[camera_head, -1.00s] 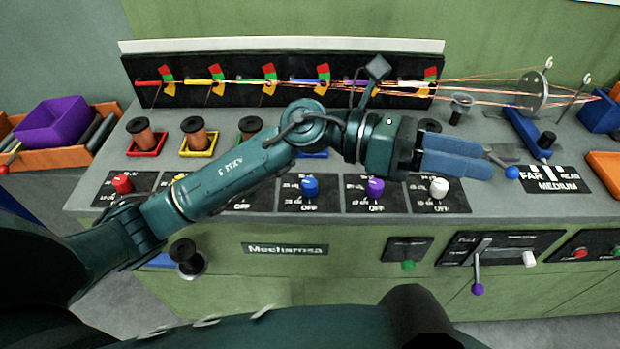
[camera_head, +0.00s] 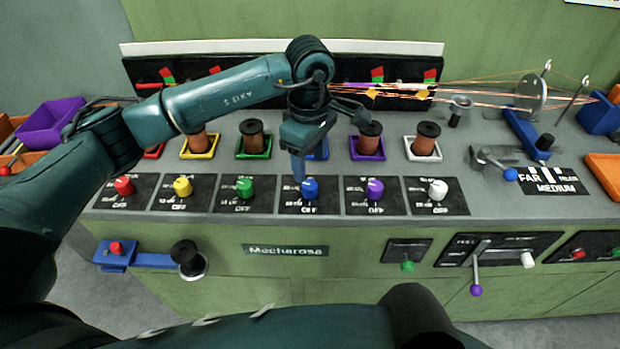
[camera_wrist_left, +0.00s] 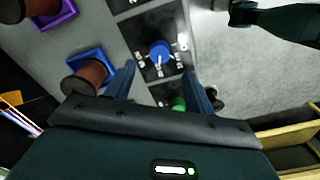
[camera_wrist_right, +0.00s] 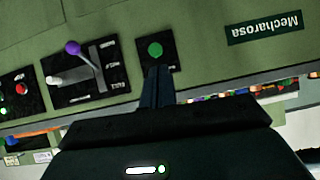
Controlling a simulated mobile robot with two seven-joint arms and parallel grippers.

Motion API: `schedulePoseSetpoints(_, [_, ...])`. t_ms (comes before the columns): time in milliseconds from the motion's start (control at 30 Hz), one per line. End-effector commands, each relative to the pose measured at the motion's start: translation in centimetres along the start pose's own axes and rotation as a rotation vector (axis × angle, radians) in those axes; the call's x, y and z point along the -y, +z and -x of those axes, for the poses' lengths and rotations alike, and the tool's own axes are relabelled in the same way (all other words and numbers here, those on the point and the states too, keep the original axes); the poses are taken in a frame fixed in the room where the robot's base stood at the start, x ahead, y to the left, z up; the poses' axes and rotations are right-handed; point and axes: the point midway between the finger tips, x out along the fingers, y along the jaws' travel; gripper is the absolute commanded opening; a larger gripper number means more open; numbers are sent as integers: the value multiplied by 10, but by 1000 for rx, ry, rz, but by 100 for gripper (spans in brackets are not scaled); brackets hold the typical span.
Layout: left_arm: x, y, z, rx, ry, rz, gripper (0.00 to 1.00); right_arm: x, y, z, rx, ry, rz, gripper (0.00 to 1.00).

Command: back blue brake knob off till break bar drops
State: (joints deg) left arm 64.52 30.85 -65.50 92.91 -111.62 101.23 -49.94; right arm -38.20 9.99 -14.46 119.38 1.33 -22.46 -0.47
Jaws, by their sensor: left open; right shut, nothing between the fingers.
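The blue brake knob (camera_head: 310,188) sits on its black dial plate on the sloped front of the bench. In the left wrist view the blue knob (camera_wrist_left: 160,50) lies ahead of and between the fingertips. My left gripper (camera_head: 299,178) points down beside the knob, open and empty; contact cannot be told. It also shows in the left wrist view (camera_wrist_left: 158,76). The blue break bar is hidden behind my left arm in the head view. My right gripper (camera_wrist_right: 157,72) is shut and empty, facing the cabinet front near a green button (camera_wrist_right: 155,50).
The green knob (camera_head: 245,187) and purple knob (camera_head: 375,189) flank the blue one. Copper spools stand behind, including one in a purple tray (camera_head: 367,147). Copper wires run right to a disc (camera_head: 530,92). A purple-tipped lever (camera_head: 476,289) juts from the cabinet front.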

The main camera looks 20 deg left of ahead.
Motion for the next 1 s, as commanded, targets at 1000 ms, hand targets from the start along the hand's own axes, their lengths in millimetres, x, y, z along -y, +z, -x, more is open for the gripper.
schedulePoseSetpoints(1000, [0,1,-70,3,1,0,35,-4,6,2,31,16,-10,0])
